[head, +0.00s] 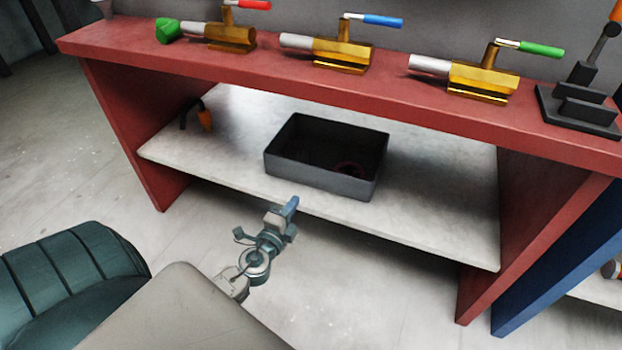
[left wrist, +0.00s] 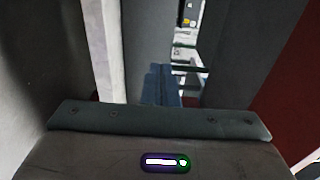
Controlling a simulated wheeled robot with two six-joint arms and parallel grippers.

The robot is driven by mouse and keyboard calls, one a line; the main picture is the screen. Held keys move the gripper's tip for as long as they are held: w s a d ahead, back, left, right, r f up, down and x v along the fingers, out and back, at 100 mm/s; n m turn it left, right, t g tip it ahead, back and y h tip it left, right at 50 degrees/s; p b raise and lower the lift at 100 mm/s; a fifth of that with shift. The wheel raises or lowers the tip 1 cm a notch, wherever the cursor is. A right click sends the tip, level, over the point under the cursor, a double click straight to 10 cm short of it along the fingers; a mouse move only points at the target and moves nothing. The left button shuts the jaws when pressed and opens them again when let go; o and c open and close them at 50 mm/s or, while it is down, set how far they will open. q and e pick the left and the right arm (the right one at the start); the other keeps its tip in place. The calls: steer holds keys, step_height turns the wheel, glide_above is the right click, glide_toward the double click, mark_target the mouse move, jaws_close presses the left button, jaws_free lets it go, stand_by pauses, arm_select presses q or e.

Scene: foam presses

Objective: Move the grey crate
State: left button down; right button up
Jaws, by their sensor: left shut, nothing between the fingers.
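The grey crate (head: 318,182) sits upright on the pale lower shelf of the red bench in the head view. It is open at the top and dark inside, with a small reddish ring-like thing (head: 350,170) at its bottom. My left gripper (head: 291,205) is in front of the crate, near the shelf's front edge, shut and empty. I cannot tell exactly how far it is from the crate. In the left wrist view the blue fingers of my left gripper (left wrist: 160,85) show together. My right gripper is not in view.
The red bench top (head: 390,95) overhangs the pale shelf (head: 440,215). Several brass presses with coloured handles stand on it. A dark and orange tool (head: 204,117) lies at the shelf's left. The shelf is clear right of the crate. Red side panels (head: 130,135) bound the shelf.

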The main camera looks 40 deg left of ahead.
mark_target(312, 173)
arm_select(q)
steer(key=x, duration=1)
steer(key=shift+w+p, duration=0.1)
steer(key=shift+p, duration=0.25)
steer(key=shift+w+a, duration=0.1)
steer(key=b+x, duration=0.2)
steer(key=x, duration=0.8)
steer(key=shift+w+f, duration=0.1)
steer(key=shift+f, duration=0.05)
steer(key=shift+w, duration=0.25)
